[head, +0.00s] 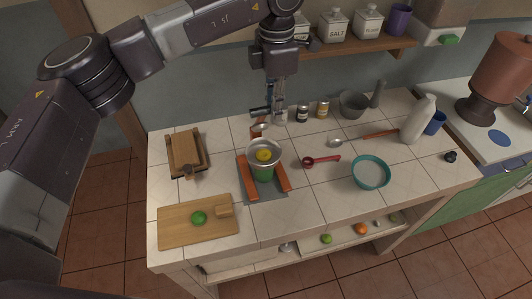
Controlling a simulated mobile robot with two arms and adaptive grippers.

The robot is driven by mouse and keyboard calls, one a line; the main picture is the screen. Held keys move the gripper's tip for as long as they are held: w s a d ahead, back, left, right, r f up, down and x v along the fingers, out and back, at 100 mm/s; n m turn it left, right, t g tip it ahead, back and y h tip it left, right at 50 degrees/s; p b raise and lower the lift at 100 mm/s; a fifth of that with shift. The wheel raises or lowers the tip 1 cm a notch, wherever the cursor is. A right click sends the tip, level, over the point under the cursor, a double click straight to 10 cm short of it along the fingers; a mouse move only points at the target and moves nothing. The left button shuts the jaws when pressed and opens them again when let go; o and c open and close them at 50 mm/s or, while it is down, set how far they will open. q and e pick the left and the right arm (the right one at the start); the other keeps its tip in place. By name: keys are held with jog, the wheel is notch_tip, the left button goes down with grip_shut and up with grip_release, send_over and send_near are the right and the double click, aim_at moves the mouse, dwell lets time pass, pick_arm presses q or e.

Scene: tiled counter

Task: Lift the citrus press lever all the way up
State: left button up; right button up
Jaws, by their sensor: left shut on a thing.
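The citrus press stands in the middle of the tiled counter, with a grey base (265,194), orange-red side pieces and a metal bowl (252,163). A yellow citrus half (264,155) sits in the bowl and a green part shows below it. The press lever (256,133) shows as a small reddish piece behind the bowl, up by my left gripper (268,113). The gripper points down there and is shut on the lever; its fingers hide most of the grip. My right gripper is not in view.
A red scoop (322,161), teal bowl (371,171) and white bottle (419,120) stand right. Jars (302,113) and a mortar (352,104) line the back.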

pick_arm(q)
jog(key=w, duration=0.1)
jog(key=w+a+r+p, duration=0.1)
jog(key=w+p, duration=0.1)
jog(key=w, duration=0.1)
jog(key=shift+w+a+r, duration=0.1)
jog(key=shift+a+r, duration=0.15)
jog(key=shift+a, duration=0.1)
jog(key=shift+r, duration=0.1)
jog(key=shift+w+a+r+p, duration=0.15)
jog(key=shift+w+a+p, duration=0.1)
jog(key=shift+w+p, duration=0.4)
jog(key=shift+w+a+r+p, duration=0.15)
jog(key=shift+w+p, duration=0.25)
jog(key=shift+w, duration=0.4)
jog(key=shift+w+a+r+p, duration=0.1)
jog(key=shift+w+a+p, duration=0.2)
jog(key=shift+w+p, duration=0.35)
jog(key=shift+w, duration=0.1)
jog(key=o, duration=0.9)
jog(key=shift+d, duration=0.1)
